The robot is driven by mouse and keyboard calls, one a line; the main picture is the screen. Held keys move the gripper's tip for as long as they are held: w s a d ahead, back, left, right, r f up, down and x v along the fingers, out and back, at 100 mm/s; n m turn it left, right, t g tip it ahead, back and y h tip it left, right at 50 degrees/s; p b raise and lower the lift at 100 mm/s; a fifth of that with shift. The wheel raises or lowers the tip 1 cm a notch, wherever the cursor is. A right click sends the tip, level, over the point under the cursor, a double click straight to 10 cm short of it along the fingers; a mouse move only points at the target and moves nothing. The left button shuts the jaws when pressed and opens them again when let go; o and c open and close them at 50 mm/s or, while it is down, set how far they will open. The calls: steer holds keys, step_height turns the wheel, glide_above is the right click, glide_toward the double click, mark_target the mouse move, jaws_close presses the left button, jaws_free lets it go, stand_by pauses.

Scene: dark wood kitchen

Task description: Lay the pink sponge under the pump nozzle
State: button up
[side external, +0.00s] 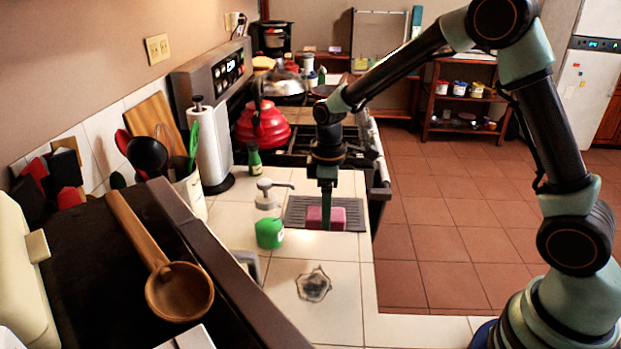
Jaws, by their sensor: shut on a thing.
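The pink sponge (314,217) is at the dark grey ribbed tray (352,210) on the tiled counter. My gripper (326,222) points down and is shut on the sponge, with a finger in front of its middle. I cannot tell whether the sponge touches the tray. The pump bottle (269,232) stands upright just left of the tray, clear above with a green lower part. Its grey pump nozzle (284,185) points right, toward the tray. The sponge appears to the right of the nozzle tip and lower in the picture.
A small glass dish (313,285) sits on the counter in front. A small green bottle (254,160), a paper towel roll (207,145) and a utensil crock (191,192) stand behind and left. A red kettle (263,125) is on the stove. The front counter tiles are mostly free.

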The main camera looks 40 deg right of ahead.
steer(key=shift+f, duration=3.65)
steer(key=shift+f, duration=0.15)
steer(key=o, duration=1.4)
steer(key=shift+o, duration=0.2)
